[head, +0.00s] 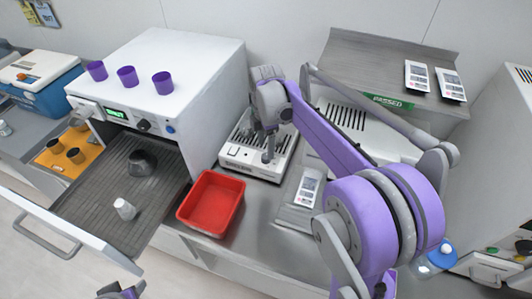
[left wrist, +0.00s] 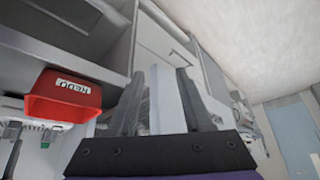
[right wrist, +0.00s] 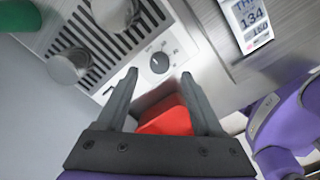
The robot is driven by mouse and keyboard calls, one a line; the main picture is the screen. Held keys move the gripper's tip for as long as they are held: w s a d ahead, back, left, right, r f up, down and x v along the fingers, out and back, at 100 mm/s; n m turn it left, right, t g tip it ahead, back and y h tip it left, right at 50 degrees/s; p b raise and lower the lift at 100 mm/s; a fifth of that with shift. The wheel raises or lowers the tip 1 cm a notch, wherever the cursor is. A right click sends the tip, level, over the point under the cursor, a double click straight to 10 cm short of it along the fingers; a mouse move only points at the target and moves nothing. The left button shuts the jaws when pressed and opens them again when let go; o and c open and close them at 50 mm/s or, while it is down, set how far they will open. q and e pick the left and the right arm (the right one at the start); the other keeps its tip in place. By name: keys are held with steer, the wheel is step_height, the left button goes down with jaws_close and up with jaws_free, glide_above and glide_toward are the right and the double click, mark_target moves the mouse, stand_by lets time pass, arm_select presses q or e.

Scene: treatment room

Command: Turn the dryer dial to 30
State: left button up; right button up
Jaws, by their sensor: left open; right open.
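The dryer (head: 236,160) is a low white vented unit on the counter, beneath my right gripper. In the right wrist view its top (right wrist: 130,60) shows dark slots and round posts. Its small dark round dial (right wrist: 160,62) has a light pointer mark; the numbers around it are too small to read. My right gripper (right wrist: 160,77) is open and empty, with its fingertips on either side of the dial in that view; contact cannot be told. In the head view my right wrist hides part of the dryer. My left gripper (left wrist: 161,75) is open, away from the dryer.
A red bin (head: 211,203) stands left of the dryer. A white cabinet (head: 190,75) with purple cups on top has its drawer (head: 90,205) open, holding two small vessels. A grey shelf (head: 385,55) rises behind.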

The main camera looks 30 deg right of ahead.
mark_target(266, 156)
steer(key=shift+f, duration=2.15)
jaws_close()
